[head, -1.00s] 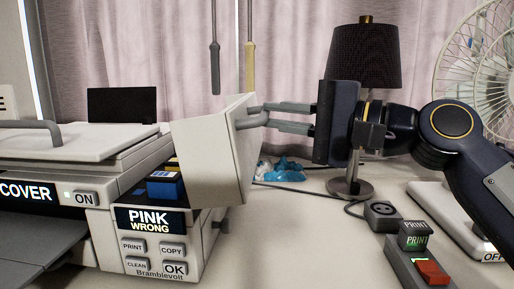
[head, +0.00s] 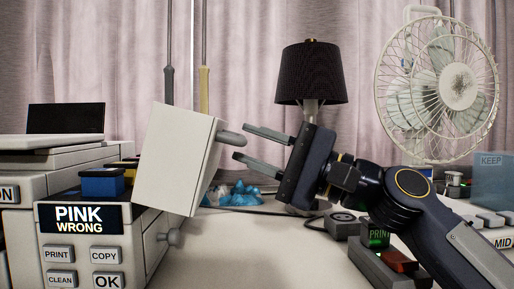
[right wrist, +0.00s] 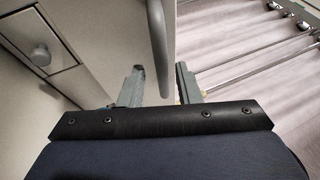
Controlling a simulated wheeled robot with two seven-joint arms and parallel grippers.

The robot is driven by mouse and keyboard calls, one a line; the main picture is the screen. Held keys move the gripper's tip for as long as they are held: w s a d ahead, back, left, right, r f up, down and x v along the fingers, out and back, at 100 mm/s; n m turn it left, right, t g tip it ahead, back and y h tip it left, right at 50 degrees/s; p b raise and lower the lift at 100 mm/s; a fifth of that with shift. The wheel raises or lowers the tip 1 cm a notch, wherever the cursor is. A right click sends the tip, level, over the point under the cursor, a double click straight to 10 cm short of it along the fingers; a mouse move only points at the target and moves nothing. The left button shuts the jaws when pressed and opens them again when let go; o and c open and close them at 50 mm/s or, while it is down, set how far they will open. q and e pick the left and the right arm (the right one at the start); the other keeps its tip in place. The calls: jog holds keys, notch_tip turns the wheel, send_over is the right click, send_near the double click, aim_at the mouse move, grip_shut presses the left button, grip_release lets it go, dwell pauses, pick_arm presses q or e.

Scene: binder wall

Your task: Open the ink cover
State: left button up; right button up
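The ink cover (head: 178,155) is a white box-shaped panel on the right side of the printer. It stands swung out and tilted, with a grey bar handle (head: 232,138) on its right side. A blue ink cartridge (head: 102,182) shows in the bay beside it. My right gripper (head: 242,143) is open, its two fingers apart at the handle's outer end. In the right wrist view the handle (right wrist: 157,45) runs between the spread fingers (right wrist: 160,72) without clear contact. My left gripper is not in view.
The printer's front panel reads PINK WRONG (head: 78,219). A round knob (head: 174,237) sits low on its side. Behind are blue crumpled scraps (head: 240,196), a black lamp (head: 311,75) and a white fan (head: 440,85). A switch box (head: 385,268) stands below my right arm.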

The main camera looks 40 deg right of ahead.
jog(key=p+v, duration=0.1)
jog(key=v, duration=0.7)
jog(key=shift+w, duration=0.1)
dwell(0.7)
